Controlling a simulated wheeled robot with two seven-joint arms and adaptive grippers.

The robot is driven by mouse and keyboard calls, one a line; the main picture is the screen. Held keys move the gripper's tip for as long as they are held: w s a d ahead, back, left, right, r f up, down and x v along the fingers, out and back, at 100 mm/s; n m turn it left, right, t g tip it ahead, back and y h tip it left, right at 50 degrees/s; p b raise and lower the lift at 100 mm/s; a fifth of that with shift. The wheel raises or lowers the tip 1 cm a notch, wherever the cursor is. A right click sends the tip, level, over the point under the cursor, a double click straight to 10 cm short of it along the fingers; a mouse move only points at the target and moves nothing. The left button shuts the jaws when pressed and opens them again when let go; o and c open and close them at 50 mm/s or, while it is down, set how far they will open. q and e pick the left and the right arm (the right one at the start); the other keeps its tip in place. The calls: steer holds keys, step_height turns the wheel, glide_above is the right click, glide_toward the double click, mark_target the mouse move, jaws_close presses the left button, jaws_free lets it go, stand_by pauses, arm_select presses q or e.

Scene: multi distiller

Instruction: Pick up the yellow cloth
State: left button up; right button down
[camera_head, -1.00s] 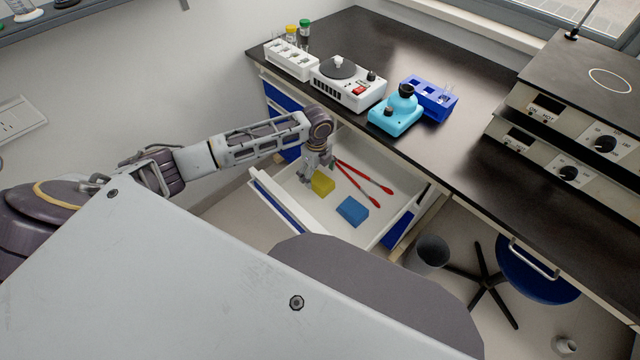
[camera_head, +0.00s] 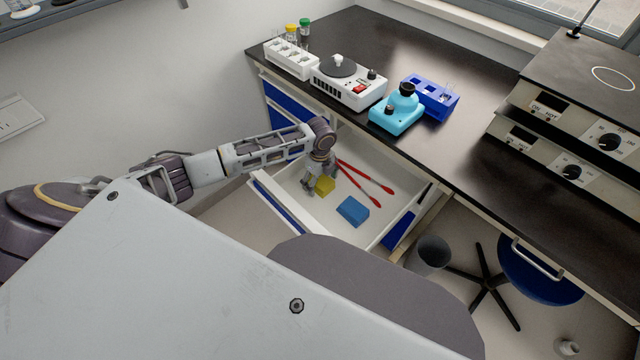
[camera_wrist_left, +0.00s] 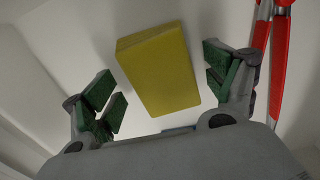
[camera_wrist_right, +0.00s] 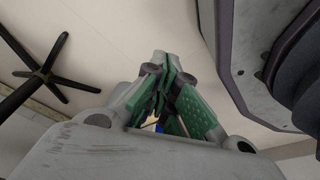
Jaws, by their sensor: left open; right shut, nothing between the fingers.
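The yellow cloth (camera_head: 325,185) is a block-like yellow piece lying on the floor of the open white drawer (camera_head: 285,212). In the left wrist view the yellow cloth (camera_wrist_left: 160,70) shows between the two green-padded fingers, slightly tilted and apart from them. My left gripper (camera_head: 314,184) is inside the drawer above the cloth, and it partly hides the cloth in the head view. It is open and empty. My right gripper (camera_wrist_right: 165,95) shows only in its own wrist view, with its green fingers shut together and nothing held, away from the drawer.
A blue block (camera_head: 352,210) and red-handled tongs (camera_head: 362,182) lie in the drawer near the cloth. The drawer walls stand around my left gripper. The black bench top (camera_head: 470,150) above holds a white stirrer (camera_head: 348,85), a light-blue device (camera_head: 397,113) and racks.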

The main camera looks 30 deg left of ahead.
mark_target(320, 180)
steer(key=shift+w+a+r, duration=0.15)
steer(key=shift+w+a, duration=0.05)
steer(key=shift+a, duration=0.55)
arm_select(q)
steer(key=shift+c, duration=0.2)
steer(key=c, duration=0.9)
steer(key=shift+c, duration=0.6)
arm_select(e)
steer(key=shift+s+d, duration=0.15)
steer(key=shift+d, duration=0.5)
